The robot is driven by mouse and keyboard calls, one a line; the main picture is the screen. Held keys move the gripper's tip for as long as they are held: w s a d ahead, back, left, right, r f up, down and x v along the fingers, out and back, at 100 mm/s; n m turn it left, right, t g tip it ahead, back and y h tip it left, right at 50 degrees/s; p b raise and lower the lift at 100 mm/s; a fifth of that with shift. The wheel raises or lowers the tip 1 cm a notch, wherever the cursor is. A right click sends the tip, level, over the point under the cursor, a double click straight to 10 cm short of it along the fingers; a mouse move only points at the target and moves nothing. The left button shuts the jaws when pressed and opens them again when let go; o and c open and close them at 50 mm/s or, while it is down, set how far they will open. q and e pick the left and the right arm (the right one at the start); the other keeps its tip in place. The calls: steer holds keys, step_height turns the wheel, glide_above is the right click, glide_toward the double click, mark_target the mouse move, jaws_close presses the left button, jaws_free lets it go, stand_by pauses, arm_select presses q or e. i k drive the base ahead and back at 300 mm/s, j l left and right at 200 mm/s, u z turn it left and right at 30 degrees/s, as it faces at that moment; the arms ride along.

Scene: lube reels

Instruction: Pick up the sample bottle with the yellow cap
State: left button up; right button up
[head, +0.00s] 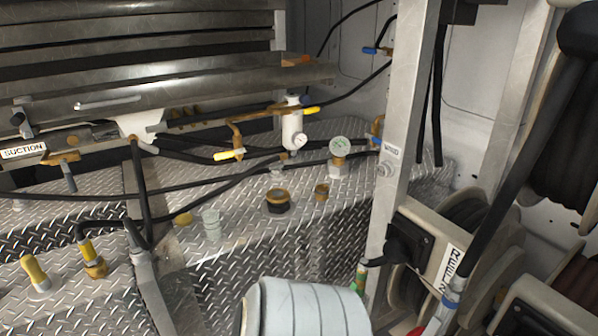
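A small yellow cap (183,217) shows on the diamond-plate deck, left of centre. Any bottle body under it is too small and unclear to make out. Neither of my grippers shows in the head view.
The diamond-plate deck (240,240) carries a brass-and-black fitting (278,201), a smaller brass cap (321,192) and a gauge (340,147). Black hoses (75,197) cross behind. A metal post (399,150) and hose reels (470,225) block the right. A white banded cylinder (312,308) fills the bottom centre.

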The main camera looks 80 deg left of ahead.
mark_target(212, 226)
steer(key=u, duration=3.35)
